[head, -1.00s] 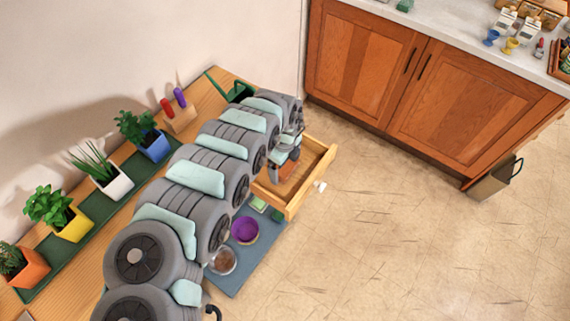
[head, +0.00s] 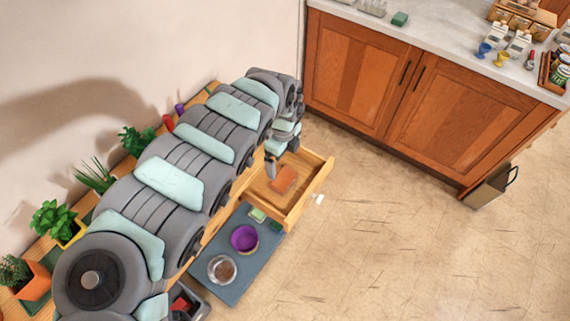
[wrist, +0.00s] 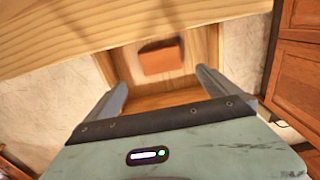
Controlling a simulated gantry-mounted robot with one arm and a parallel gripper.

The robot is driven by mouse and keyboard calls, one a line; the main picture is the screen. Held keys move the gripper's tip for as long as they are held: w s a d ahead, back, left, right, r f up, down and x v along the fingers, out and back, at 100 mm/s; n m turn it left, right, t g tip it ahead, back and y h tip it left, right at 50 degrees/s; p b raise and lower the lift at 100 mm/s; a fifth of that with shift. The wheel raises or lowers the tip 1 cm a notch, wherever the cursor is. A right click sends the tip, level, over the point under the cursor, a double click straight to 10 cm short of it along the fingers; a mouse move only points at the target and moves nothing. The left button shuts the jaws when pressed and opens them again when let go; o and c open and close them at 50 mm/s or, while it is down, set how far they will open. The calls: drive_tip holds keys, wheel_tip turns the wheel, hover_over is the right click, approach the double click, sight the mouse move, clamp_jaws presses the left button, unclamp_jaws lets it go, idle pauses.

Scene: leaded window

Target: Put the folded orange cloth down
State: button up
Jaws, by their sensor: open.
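The folded orange cloth (head: 284,179) lies flat inside an open wooden drawer (head: 318,183), on the drawer floor. In the wrist view the cloth (wrist: 161,57) shows beyond the fingertips, apart from them. My gripper (head: 271,166) is above the drawer at its back left side, near the cabinet top. In the wrist view my gripper (wrist: 160,84) has its two fingers spread wide with nothing between them.
A blue-grey mat (head: 247,282) holds a purple bowl (head: 244,238) and a bowl of brown food (head: 222,268), left of the drawer. Potted plants (head: 47,218) line the wall. The floor (head: 400,240) to the right is clear. Wooden cupboards (head: 410,95) stand behind.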

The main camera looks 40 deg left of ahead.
drive_tip(key=shift+d+r, duration=0.1)
drive_tip(key=shift+r, duration=0.15)
drive_tip(key=shift+w, duration=0.1)
